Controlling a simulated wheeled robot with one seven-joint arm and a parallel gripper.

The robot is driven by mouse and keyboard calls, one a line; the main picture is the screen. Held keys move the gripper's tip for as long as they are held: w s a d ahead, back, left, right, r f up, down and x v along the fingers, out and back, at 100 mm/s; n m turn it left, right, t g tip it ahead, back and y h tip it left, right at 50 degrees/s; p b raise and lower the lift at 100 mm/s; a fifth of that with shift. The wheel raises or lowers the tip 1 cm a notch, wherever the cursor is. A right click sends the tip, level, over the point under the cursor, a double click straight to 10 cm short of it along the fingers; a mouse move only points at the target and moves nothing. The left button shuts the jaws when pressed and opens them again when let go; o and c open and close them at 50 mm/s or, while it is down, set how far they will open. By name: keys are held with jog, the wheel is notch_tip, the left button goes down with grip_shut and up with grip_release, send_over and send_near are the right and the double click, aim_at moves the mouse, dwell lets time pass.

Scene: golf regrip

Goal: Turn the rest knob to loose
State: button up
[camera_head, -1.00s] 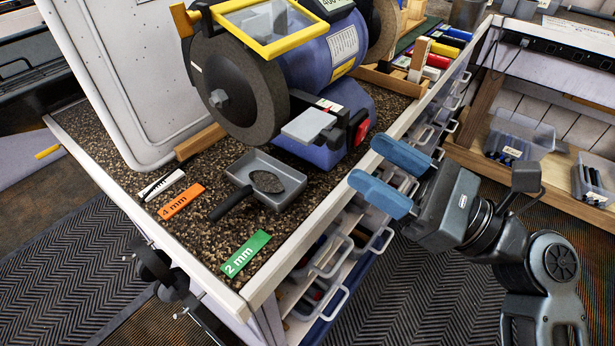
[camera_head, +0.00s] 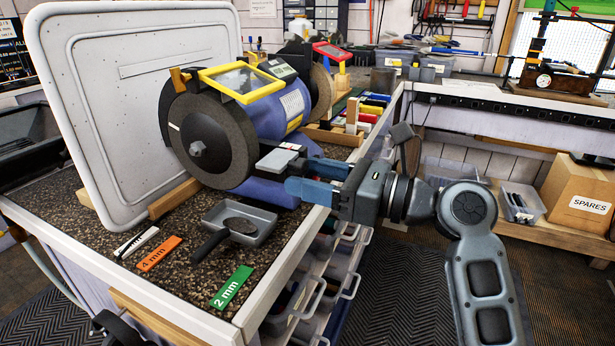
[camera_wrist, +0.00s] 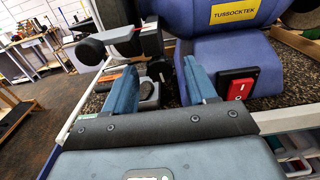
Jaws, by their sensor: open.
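The bench grinder (camera_head: 270,110) has a grey tool rest (camera_head: 277,160) in front of its dark wheel (camera_head: 208,140). My gripper (camera_head: 303,177) is at the grinder's front, just right of and below the rest, fingers pointing left. In the wrist view the blue fingers (camera_wrist: 162,85) are apart, with nothing clamped.
The red power switch (camera_wrist: 236,87) is close right of the fingers in the wrist view. A grey tray with a dark-handled tool (camera_head: 238,225) and green (camera_head: 231,287) and orange (camera_head: 159,253) tags lie on the bench.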

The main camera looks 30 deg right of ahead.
jog(key=shift+w+a, duration=0.2)
jog(key=shift+w, duration=0.1)
jog(key=shift+c, duration=0.4)
jog(key=c, duration=1)
jog(key=shift+o, duration=0.2)
jog(key=shift+r+n+p, duration=0.15)
jog(key=shift+n+p, duration=0.8)
jog(key=shift+n, duration=0.15)
jog(key=shift+n+p, duration=0.35)
jog(key=shift+n, duration=0.95)
jog(key=o, duration=1)
jog(key=shift+o, duration=0.2)
